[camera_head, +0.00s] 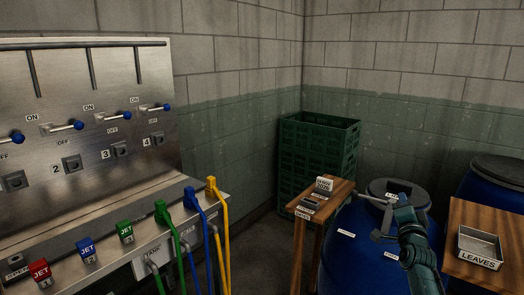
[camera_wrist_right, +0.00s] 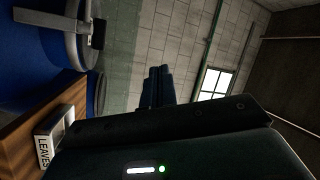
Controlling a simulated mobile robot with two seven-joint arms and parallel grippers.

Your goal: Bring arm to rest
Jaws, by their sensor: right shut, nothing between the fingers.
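My right gripper (camera_head: 404,199) is raised in front of the blue barrel (camera_head: 345,240) at the right of the head view. My left gripper is not in view.
A steel panel (camera_head: 140,70) with blue-knobbed levers and coloured plugs fills the left. A small wooden stand (camera_head: 307,232), a green crate stack (camera_head: 318,150) and a wooden table (camera_head: 475,215) with a LEAVES tray (camera_head: 461,240) stand near the barrels.

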